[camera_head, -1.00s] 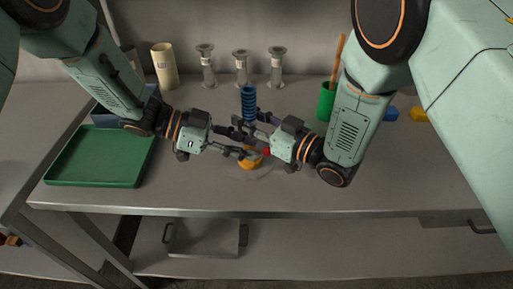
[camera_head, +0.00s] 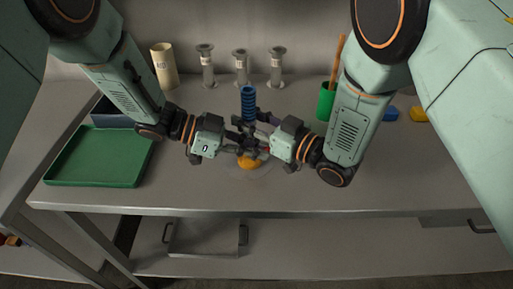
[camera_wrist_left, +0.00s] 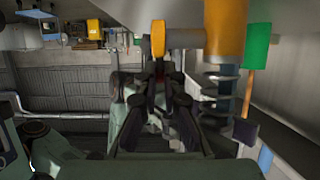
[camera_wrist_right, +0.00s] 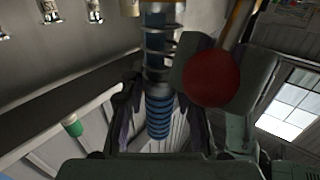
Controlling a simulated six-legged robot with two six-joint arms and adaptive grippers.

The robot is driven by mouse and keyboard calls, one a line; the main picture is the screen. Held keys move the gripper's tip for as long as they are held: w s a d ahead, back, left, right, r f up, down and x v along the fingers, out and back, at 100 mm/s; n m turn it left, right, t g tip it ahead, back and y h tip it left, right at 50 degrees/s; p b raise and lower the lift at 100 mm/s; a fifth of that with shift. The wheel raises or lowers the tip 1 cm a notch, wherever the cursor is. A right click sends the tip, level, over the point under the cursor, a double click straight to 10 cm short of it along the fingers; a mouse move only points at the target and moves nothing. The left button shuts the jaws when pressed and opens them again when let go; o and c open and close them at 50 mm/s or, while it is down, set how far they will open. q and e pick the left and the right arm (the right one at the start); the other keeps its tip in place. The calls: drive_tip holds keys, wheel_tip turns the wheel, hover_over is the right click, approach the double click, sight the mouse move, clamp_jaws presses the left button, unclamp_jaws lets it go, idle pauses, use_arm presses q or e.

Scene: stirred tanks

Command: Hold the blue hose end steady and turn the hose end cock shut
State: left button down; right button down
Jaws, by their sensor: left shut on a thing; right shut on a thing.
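The blue hose end (camera_head: 248,97) stands upright at the middle of the bench, with a yellow-orange base (camera_head: 249,162) below it. My right gripper (camera_head: 254,124) is shut on the hose; the right wrist view shows its fingers on either side of the blue ribbed hose (camera_wrist_right: 159,116), beside a metal coil. My left gripper (camera_head: 240,150) is lower, at the cock. In the left wrist view its fingers close at the yellow cock handle (camera_wrist_left: 158,38), on a grey stem. The exact contact and handle angle are partly hidden. A red round piece (camera_wrist_right: 211,78) shows close by in the right wrist view.
A green tray (camera_head: 98,158) and a dark blue bin (camera_head: 108,112) lie at left. A cream cylinder (camera_head: 164,66) and several grey flanged fittings (camera_head: 240,68) stand behind. A green cup (camera_head: 325,101) stands right of the hose. Blue (camera_head: 390,114) and yellow (camera_head: 418,114) pieces lie farther right.

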idle(0.3)
use_arm(q)
drive_tip(key=shift+d+f+y, duration=0.1)
drive_tip(key=shift+d+y, duration=0.2)
drive_tip(key=shift+y, duration=0.4)
drive_tip(key=c, duration=1.5)
unclamp_jaws()
drive_tip(key=shift+a, duration=0.1)
drive_tip(key=v, duration=1.2)
